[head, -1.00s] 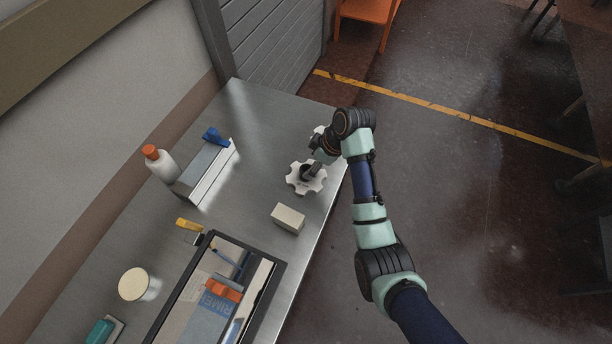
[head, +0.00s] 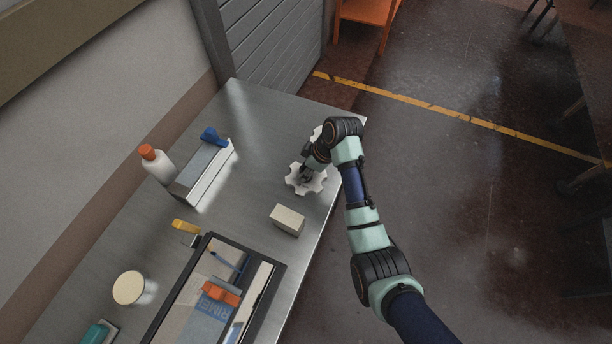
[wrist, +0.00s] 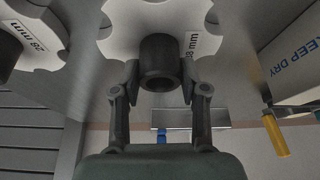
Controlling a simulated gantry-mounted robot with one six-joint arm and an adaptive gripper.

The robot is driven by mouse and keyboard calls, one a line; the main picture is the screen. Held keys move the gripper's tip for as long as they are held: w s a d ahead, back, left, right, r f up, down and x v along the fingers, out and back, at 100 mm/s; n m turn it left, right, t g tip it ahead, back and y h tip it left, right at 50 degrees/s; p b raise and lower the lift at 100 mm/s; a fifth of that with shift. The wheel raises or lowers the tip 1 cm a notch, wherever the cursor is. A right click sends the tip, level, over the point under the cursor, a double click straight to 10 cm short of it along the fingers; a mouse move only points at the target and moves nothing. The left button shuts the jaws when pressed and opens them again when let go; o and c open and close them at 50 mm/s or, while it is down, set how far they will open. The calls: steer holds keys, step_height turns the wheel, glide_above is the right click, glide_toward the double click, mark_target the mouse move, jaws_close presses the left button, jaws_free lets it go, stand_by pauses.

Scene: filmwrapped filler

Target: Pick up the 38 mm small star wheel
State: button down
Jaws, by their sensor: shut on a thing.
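A white star wheel (head: 294,183) with a scalloped rim lies near the right edge of the metal table. In the wrist view the wheel (wrist: 118,42) has a dark round hub (wrist: 159,58) and a partly covered label ending in "8 mm". My gripper (wrist: 160,84) has one finger on each side of this hub and is shut on it. In the head view my gripper (head: 308,174) comes down over the wheel and covers its middle. I cannot tell whether the wheel is clear of the table. A second labelled star wheel (wrist: 35,40) is at the left in the wrist view.
A pale box (head: 287,220) stands close to the wheel on the near side. A black-rimmed tray (head: 277,286) is nearer. A dispenser with a blue part (head: 208,170), an orange-capped bottle (head: 158,166) and a round pale-lidded container (head: 130,288) stand to the left.

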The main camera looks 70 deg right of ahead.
steer(key=shift+r, duration=0.15)
step_height(320, 180, up, 20)
steer(key=p, duration=0.8)
